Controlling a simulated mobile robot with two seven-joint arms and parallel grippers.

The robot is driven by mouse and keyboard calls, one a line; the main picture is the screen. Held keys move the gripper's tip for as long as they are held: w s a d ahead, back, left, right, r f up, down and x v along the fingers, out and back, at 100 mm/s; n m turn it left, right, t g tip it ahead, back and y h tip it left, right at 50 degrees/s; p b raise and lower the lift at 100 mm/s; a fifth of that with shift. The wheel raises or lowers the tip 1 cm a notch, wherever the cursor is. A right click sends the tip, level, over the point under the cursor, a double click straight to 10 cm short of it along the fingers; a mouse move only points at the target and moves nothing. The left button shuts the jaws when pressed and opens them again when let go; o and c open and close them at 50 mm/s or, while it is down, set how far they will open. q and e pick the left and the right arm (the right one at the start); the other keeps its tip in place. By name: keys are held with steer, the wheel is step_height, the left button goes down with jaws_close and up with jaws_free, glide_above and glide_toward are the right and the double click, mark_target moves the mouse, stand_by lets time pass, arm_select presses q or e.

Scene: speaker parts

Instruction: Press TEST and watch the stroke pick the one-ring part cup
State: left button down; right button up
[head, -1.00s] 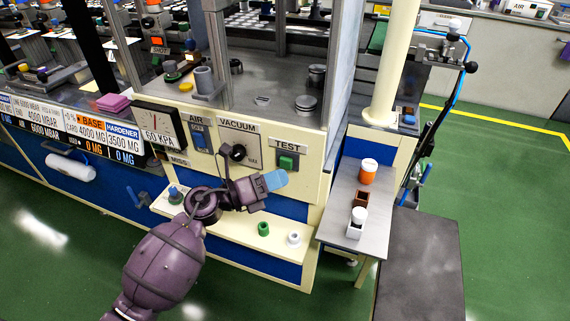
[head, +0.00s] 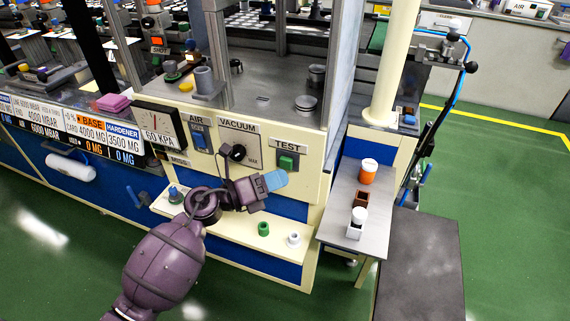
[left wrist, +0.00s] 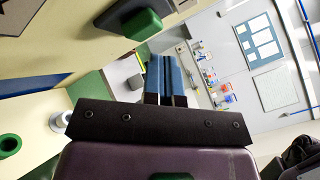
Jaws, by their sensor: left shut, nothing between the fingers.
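The green TEST button (head: 287,162) sits in a dark housing under the TEST label on the cream front panel. My left gripper (head: 276,180) has blue fingers, shut and empty, just below the button; I cannot tell whether they touch the panel. In the left wrist view the fingers (left wrist: 166,80) are together, and the green button (left wrist: 142,24) shows above and left of them, apart. Behind the panel, a grey cylinder (head: 204,82) and metal cylinders (head: 306,105) stand on the metal deck. No ring marks are readable on them. My right gripper is not in view.
A cream shelf below the panel holds a green ring (head: 263,228), a white ring (head: 294,239) and a blue-topped piece (head: 175,195). A side table (head: 340,228) carries an orange-white jar (head: 368,170), a brown box (head: 361,198) and a white container (head: 357,222). The VACUUM knob (head: 238,152) is left of TEST.

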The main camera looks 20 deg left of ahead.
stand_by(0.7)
arm_select(q)
steer(key=shift+w, duration=0.2)
steer(key=shift+w, duration=0.25)
stand_by(0.4)
